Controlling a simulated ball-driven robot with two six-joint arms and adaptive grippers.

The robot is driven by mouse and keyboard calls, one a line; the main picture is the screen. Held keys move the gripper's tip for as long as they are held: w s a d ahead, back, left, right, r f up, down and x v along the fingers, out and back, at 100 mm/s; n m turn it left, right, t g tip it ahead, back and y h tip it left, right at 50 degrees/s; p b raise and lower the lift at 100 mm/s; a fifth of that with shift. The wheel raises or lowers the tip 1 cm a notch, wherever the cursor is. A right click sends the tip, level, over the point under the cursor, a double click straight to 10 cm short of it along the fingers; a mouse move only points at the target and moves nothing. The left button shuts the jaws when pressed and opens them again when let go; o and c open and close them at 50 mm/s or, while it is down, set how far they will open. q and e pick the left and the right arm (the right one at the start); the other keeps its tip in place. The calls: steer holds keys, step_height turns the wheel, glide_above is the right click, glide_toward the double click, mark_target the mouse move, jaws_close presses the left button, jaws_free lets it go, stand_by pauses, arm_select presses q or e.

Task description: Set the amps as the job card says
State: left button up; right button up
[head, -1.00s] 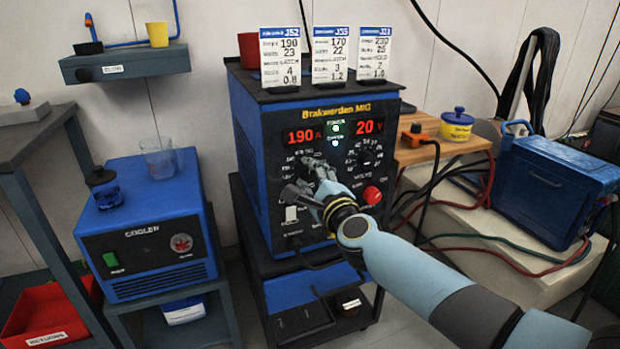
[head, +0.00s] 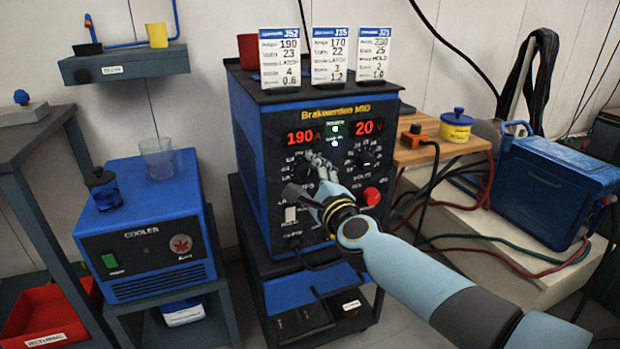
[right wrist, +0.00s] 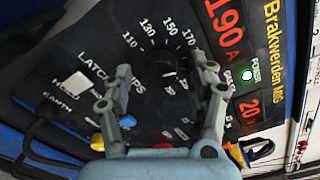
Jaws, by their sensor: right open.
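The blue welder (head: 262,130) has a black front panel with a red amps display (head: 303,136) reading 190 A and a volts display (head: 369,127) reading 20. Three job cards stand on its top: J52 (head: 281,62) with 190 amps, J35 (head: 333,58) with 170, and one (head: 374,58) with 230. The black amps knob (right wrist: 160,70) shows in the right wrist view among printed numbers. My right gripper (head: 318,168) is at the panel; in the right wrist view its open fingers (right wrist: 165,95) stand either side of the knob, contact unclear. My left gripper is out of view.
The volts knob (head: 366,158) and a red button (head: 371,196) are right of my gripper. A blue cooler (head: 150,235) stands left. A wooden shelf (head: 420,150) with a yellow tub (head: 456,127) and a blue box (head: 550,190) are right. Cables hang below the shelf.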

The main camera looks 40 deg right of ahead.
steer(key=v, duration=1.2)
steer(key=s+a+f+n+g+y, duration=0.15)
steer(key=s+f+n+g, duration=0.45)
steer(key=f, duration=1)
steer(key=s+a+f+n+g+y, duration=0.15)
steer(key=s+f+n, duration=0.55)
steer(key=s+f, duration=0.75)
steer(key=s+f+n+g, duration=0.4)
steer(key=s+f+n, duration=0.3)
steer(key=s, duration=0.6)
steer(key=s+f+n+g, duration=0.5)
steer(key=s+f+n, duration=0.2)
steer(key=s, duration=0.6)
steer(key=shift+d+p, duration=0.4)
steer(key=shift+p, duration=0.05)
